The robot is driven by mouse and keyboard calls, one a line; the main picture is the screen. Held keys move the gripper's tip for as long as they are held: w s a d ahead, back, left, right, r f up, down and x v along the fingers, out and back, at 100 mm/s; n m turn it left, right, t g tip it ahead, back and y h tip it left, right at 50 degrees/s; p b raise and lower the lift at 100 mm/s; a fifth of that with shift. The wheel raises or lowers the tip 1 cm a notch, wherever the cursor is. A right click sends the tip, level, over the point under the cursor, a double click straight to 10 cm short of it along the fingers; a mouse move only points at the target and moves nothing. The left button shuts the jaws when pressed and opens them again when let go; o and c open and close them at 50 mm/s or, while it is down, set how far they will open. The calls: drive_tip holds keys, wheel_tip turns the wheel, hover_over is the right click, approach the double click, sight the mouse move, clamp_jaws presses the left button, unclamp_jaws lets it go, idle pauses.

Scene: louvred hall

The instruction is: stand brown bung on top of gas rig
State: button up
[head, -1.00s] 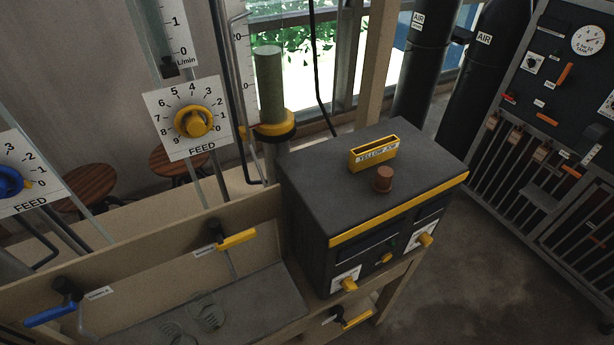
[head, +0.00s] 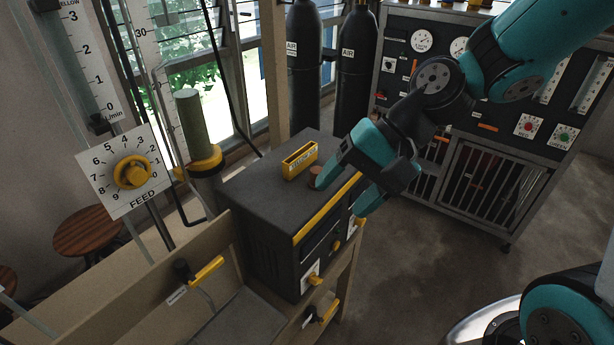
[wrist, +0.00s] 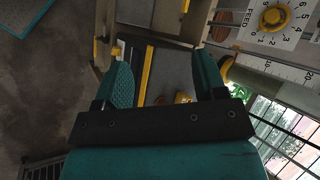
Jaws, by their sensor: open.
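The brown bung (head: 315,176) stands on top of a dark box (head: 245,195) with yellow edging, beside a small yellow holder (head: 300,160). My gripper (head: 343,194) is open at the right of the bung in the head view, its fingers pointing down-left toward it and one finger partly covering it. I cannot tell whether they touch. A dark panel with gauges and knobs (head: 455,75) at the back right may be the gas rig; I cannot tell for sure.
Two black AIR cylinders (head: 355,75) stand behind the box. A green rod in a yellow collar (head: 205,165) and a FEED dial (head: 133,172) stand at its left. A yellow-handled lever (head: 205,271) is in front. The floor (head: 430,270) at the right is clear.

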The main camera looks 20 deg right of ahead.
drive_tip(key=w+d+f+m+t+y, duration=0.25)
drive_tip(key=w+d+m, duration=0.35)
drive_tip(key=m, duration=0.4)
drive_tip(key=m+t+p, duration=0.2)
drive_tip(key=m+t, duration=0.4)
drive_tip(key=m, duration=0.6)
approach(317, 175)
drive_tip(key=w+p, duration=0.1)
drive_tip(key=w+a+f+p, duration=0.1)
drive_tip(key=w, duration=0.1)
drive_tip(key=w+a+f+p, duration=0.1)
drive_tip(key=shift+w+a+f, duration=0.1)
drive_tip(key=shift+w+a, duration=0.15)
drive_tip(key=p+x, duration=0.3)
drive_tip(key=x, duration=0.2)
drive_tip(key=shift+s+a+f+p, duration=0.15)
drive_tip(key=shift+f+p, duration=0.15)
drive_tip(key=shift+p, duration=0.05)
drive_tip(key=shift+a+f, duration=0.1)
drive_tip(key=shift+f, duration=0.1)
drive_tip(key=c, duration=1)
drive_tip(key=shift+r, duration=0.1)
